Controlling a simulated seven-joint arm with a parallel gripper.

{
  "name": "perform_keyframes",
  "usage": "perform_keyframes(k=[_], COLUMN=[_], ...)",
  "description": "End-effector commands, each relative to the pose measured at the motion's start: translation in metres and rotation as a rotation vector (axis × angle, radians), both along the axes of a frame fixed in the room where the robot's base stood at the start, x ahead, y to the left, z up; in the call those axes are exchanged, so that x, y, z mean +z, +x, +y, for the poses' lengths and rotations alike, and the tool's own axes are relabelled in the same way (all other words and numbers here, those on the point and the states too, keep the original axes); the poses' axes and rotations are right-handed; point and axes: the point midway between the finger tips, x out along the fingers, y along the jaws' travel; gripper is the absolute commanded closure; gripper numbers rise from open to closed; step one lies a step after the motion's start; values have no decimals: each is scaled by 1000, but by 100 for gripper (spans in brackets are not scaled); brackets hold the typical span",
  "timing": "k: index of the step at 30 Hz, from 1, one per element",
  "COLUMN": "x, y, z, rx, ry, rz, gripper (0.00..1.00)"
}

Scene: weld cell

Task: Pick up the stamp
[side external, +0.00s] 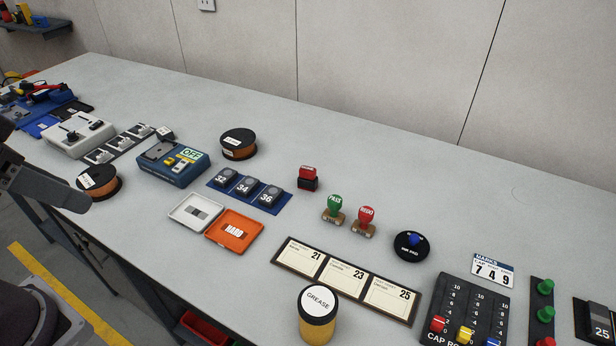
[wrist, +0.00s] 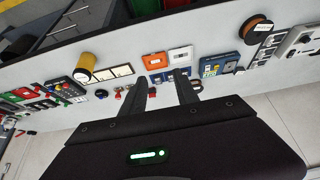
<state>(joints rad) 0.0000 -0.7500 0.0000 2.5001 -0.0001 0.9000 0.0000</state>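My gripper is well away from the stamps.
A yellow grease jar (side external: 318,318), a card rack (side external: 346,281), orange tray (side external: 234,229), white tray (side external: 197,212), and numbered blocks (side external: 245,187) surround the stamps. A slider panel (side external: 470,310) stands front right. The bench behind the stamps is clear to the wall.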

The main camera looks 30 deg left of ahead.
Motion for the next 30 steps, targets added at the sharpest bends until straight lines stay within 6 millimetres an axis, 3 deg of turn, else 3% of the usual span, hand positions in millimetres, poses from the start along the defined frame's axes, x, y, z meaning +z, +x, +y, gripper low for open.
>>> perform_keyframes(k=[2, 5, 6, 14, 16, 17, 19, 23, 24, 27, 30], x=[0, 0, 0, 0, 4, 6, 9, -4, -16, -57, -114], y=[0, 0, 0, 2, 19, 33, 82, 193, 225, 295, 347], z=[0, 0, 0, 0, -6, -10, -24, -57, -66, -85, -98], rx=[0, 0, 0, -1, -9, -14, -20, 12, 31, 86, 134], ry=[0, 0, 0, -2, -20, -36, -86, -169, -181, -182, -138], rz=[0, 0, 0, -1, -15, -27, -69, -181, -217, -311, -415], gripper=[60, 40, 38, 38, 38, 38, 38, 38, 38, 38, 38])
